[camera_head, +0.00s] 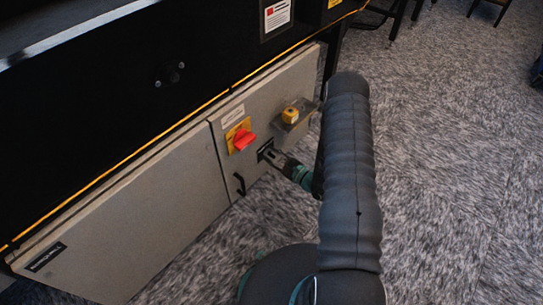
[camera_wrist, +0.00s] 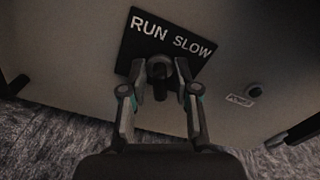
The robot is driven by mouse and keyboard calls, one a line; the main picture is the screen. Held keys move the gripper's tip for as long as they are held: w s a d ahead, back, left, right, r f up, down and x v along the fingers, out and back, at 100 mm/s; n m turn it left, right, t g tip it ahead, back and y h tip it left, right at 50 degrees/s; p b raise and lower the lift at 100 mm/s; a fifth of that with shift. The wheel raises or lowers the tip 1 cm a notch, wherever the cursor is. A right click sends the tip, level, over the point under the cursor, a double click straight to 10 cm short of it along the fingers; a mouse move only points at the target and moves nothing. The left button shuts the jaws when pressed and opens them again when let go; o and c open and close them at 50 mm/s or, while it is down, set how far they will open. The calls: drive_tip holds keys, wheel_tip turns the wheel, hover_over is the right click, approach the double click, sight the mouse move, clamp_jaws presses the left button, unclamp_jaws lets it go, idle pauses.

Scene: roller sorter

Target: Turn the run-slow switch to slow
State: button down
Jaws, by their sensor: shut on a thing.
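My arm hides part of the gripper there.
A red rotary switch on a yellow plate (camera_head: 240,137) is to the left of the label plate. A yellow button in a guard (camera_head: 290,115) is to the upper right. A black door handle (camera_head: 239,184) is below left. Carpeted floor (camera_head: 450,150) is open on the right.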

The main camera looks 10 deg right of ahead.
drive_tip(key=m, duration=0.5)
drive_tip(key=shift+m+b, duration=0.3)
drive_tip(key=shift+m, duration=0.1)
drive_tip(key=m, duration=0.5)
idle(0.4)
drive_tip(key=c, duration=1.2)
unclamp_jaws()
drive_tip(key=shift+s, duration=0.1)
drive_tip(key=v, duration=1.2)
